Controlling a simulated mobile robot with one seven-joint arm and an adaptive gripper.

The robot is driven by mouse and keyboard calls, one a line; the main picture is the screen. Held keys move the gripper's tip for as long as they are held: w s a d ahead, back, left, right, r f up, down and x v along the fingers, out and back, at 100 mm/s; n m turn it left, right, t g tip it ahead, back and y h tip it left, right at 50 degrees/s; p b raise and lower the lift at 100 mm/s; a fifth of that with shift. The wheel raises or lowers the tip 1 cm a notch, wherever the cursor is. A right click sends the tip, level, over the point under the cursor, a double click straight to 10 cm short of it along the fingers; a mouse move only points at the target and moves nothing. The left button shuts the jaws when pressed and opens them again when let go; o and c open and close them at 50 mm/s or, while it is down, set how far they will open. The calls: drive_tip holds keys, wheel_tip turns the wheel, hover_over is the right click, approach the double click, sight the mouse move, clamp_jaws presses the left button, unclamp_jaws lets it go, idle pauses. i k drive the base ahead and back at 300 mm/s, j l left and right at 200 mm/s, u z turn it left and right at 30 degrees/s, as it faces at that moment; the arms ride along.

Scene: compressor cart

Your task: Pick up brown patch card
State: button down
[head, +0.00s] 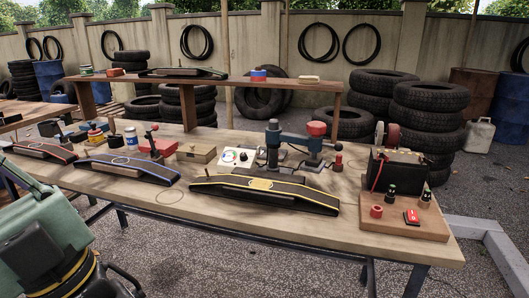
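I cannot clearly identify a brown patch card. A small flat tan piece (309,79) lies on the raised shelf at the right. A tan-brown box (196,152) sits on the workbench left of centre. A white card or panel with coloured spots (237,156) stands right of the box. These are too small to tell whether one is the patch card. Green and dark parts of my arm show at the lower left, with a yellow band. My gripper's fingers are not visible, so its state does not show.
The workbench (270,222) carries several dark tyre sections, one with yellow trim (265,190). A clamp press (273,147) stands behind it. A wooden board (390,223) with a black battery-like box (395,171) is at the right. The raised shelf (230,80) spans the back.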

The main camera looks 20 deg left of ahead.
sight(260, 151)
drive_tip(key=i+j+u, duration=0.2)
drive_tip(key=i+j, duration=0.15)
drive_tip(key=i, duration=0.15)
drive_tip(key=i+j+u, duration=0.15)
drive_tip(key=i, duration=0.35)
drive_tip(key=i+l, duration=0.6)
drive_tip(key=i, duration=0.1)
